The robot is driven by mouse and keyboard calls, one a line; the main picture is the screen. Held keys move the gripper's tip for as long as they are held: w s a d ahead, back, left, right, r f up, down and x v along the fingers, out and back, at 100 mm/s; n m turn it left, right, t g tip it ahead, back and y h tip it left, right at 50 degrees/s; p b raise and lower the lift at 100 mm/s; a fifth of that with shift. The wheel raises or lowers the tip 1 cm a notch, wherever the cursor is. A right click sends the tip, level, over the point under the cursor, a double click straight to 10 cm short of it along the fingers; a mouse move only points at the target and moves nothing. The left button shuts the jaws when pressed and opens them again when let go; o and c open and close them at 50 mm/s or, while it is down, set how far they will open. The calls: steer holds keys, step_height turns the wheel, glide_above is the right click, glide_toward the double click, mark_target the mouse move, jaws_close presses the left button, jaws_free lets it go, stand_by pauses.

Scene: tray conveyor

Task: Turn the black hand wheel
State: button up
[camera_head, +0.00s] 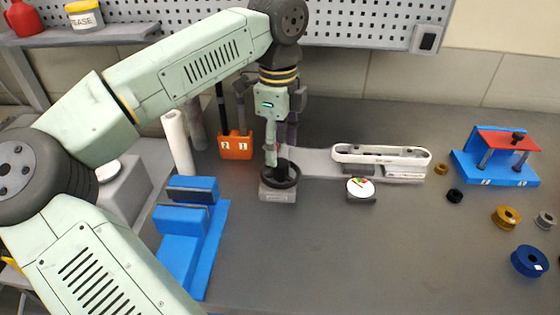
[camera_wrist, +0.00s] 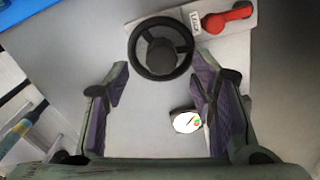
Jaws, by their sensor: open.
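The black hand wheel (camera_head: 283,183) stands on a small grey block at the left end of the grey plate (camera_head: 318,163). In the wrist view the wheel (camera_wrist: 160,59) shows its round rim, spokes and hub at upper middle. My gripper (camera_head: 277,158) points down over the wheel, and its fingers hide part of the rim in the head view.
A red handle (camera_wrist: 228,19) lies beside the wheel. A dial (camera_head: 360,188) and a white oblong frame (camera_head: 382,154) stand to the right. A blue fixture (camera_head: 190,235) is at left, an orange block (camera_head: 236,146) behind. The front middle table is clear.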

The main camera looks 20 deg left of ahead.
mark_target(280, 162)
step_height(280, 162, down, 5)
steer(key=shift+w+r+b, duration=0.1)
steer(key=shift+r+b, duration=0.05)
steer(key=shift+b, duration=0.75)
steer(key=c, duration=1.1)
steer(key=shift+c, duration=0.2)
